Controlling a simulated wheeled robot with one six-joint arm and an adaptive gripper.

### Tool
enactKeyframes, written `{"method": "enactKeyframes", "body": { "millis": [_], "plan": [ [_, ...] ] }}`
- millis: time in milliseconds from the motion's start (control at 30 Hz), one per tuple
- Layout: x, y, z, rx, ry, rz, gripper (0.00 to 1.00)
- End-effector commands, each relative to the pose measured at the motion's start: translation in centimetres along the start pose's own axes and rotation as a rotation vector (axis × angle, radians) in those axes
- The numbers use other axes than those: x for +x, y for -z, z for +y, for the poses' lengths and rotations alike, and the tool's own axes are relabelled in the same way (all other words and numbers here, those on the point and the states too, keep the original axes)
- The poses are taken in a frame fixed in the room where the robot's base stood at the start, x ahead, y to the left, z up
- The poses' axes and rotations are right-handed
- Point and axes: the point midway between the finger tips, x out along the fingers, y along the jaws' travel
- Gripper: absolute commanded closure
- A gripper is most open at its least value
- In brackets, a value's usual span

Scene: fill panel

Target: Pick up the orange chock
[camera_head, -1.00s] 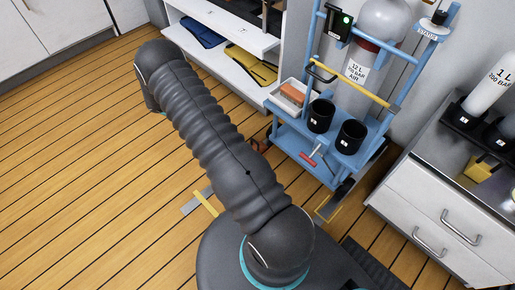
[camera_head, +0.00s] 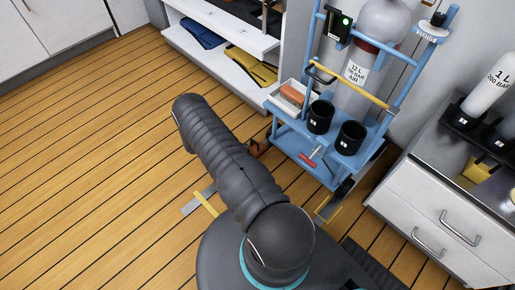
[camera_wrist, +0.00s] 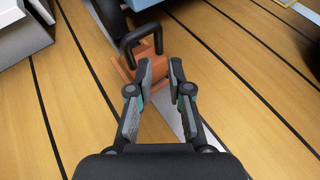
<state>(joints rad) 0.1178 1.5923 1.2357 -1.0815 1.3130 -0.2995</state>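The orange chock (camera_wrist: 152,72) lies on the wooden floor in the wrist view, a brown-orange block with a black loop handle (camera_wrist: 141,40) on top. My gripper (camera_wrist: 161,70) is open, its fingertips pointing at the chock and covering part of it. The space between the fingers holds nothing that I can make out as gripped, and I cannot tell whether they touch the chock. In the head view the chock (camera_head: 260,147) shows partly beside my arm, at the left foot of the blue cart. My gripper is hidden there behind my arm.
The blue cart (camera_head: 290,143) carries black cups (camera_head: 320,117), a white tray (camera_head: 274,98) with an orange block (camera_head: 293,95), and a gas cylinder (camera_head: 362,78). A white drawer unit (camera_head: 420,215) stands right. A grey plate (camera_head: 192,207) lies on the floor. Open floor extends left.

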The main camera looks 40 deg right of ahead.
Motion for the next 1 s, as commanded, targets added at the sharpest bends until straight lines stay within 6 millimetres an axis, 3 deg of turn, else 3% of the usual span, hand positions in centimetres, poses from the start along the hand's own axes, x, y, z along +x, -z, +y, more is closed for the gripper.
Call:
{"method": "enactKeyframes", "body": {
  "millis": [100,467,700,967,1000],
  "plan": [
    [1.6,-0.1,0.0,-0.001,0.001,-0.001,0.81],
    [3.7,-0.4,0.0,0.001,0.002,0.0,0.81],
    [7.0,-0.7,0.1,0.0,0.002,0.0,0.81],
    [7.5,-0.6,0.1,0.0,-0.001,0.001,0.81],
    [7.5,-0.6,0.1,0.0,-0.001,0.001,0.86]
  ]
}}
